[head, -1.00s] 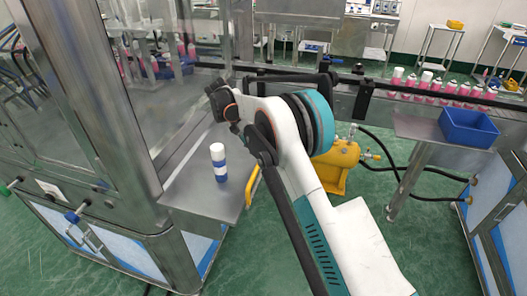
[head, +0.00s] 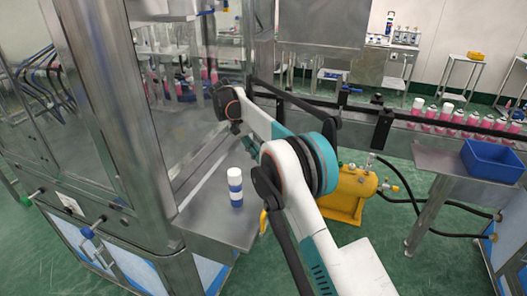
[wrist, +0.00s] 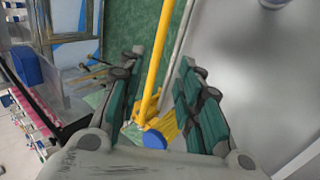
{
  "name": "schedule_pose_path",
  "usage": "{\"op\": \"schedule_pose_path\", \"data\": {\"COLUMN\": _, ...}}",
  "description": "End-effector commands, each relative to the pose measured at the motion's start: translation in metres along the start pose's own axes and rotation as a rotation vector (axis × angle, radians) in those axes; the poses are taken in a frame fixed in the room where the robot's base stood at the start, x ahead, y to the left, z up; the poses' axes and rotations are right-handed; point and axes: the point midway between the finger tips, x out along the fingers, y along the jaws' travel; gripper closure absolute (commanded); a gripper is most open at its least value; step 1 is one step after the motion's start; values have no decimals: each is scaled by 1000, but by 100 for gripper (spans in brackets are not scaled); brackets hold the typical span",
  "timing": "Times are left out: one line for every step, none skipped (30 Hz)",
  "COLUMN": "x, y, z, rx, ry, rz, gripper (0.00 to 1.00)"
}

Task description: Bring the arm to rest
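My gripper (wrist: 160,88) shows in the wrist view with its two teal and dark fingers spread apart and nothing between them. Past the fingers are a yellow bar and green floor. In the head view my white and teal arm reaches up toward the glass-walled machine, and its folded end makes the fingers hard to pick out. A white and blue can (head: 235,187) stands upright on the grey metal shelf (head: 205,222), apart from the arm. A pale round piece at the wrist view's top right edge may be the can's lower end.
The glass-walled machine (head: 110,130) stands left of the arm. A conveyor rail with pink bottles (head: 445,117) runs behind it. A yellow tank (head: 350,192) with black hoses sits right of the arm, near a blue bin (head: 492,160) on a side table.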

Motion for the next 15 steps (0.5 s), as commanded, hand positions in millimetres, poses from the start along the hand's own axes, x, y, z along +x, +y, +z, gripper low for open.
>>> {"op": "schedule_pose_path", "data": {"x": -1, "y": 2, "z": 0, "rx": -1, "ry": 0, "rz": -2, "gripper": 68}}
{"op": "schedule_pose_path", "data": {"x": -2, "y": 3, "z": 0, "rx": -2, "ry": 1, "rz": -4, "gripper": 68}}
{"op": "schedule_pose_path", "data": {"x": -3, "y": 7, "z": 0, "rx": -4, "ry": 2, "rz": -10, "gripper": 68}}
{"op": "schedule_pose_path", "data": {"x": -5, "y": 11, "z": -1, "rx": -7, "ry": 4, "rz": -16, "gripper": 68}}
{"op": "schedule_pose_path", "data": {"x": -7, "y": 15, "z": -1, "rx": -11, "ry": 7, "rz": -24, "gripper": 68}}
{"op": "schedule_pose_path", "data": {"x": -11, "y": 23, "z": -2, "rx": -16, "ry": 11, "rz": -36, "gripper": 68}}
{"op": "schedule_pose_path", "data": {"x": -13, "y": 30, "z": -2, "rx": -22, "ry": 15, "rz": -46, "gripper": 68}}
{"op": "schedule_pose_path", "data": {"x": -16, "y": 37, "z": -2, "rx": -28, "ry": 20, "rz": -59, "gripper": 68}}
{"op": "schedule_pose_path", "data": {"x": -20, "y": 48, "z": -2, "rx": -35, "ry": 26, "rz": -76, "gripper": 68}}
{"op": "schedule_pose_path", "data": {"x": -23, "y": 55, "z": -2, "rx": -42, "ry": 33, "rz": -91, "gripper": 68}}
{"op": "schedule_pose_path", "data": {"x": -26, "y": 63, "z": 0, "rx": -49, "ry": 38, "rz": -104, "gripper": 68}}
{"op": "schedule_pose_path", "data": {"x": -29, "y": 74, "z": 1, "rx": -57, "ry": 47, "rz": -123, "gripper": 68}}
{"op": "schedule_pose_path", "data": {"x": -31, "y": 82, "z": 2, "rx": -63, "ry": 53, "rz": -136, "gripper": 68}}
{"op": "schedule_pose_path", "data": {"x": -33, "y": 90, "z": 3, "rx": -69, "ry": 60, "rz": -151, "gripper": 68}}
{"op": "schedule_pose_path", "data": {"x": -36, "y": 101, "z": 6, "rx": -77, "ry": 69, "rz": -169, "gripper": 68}}
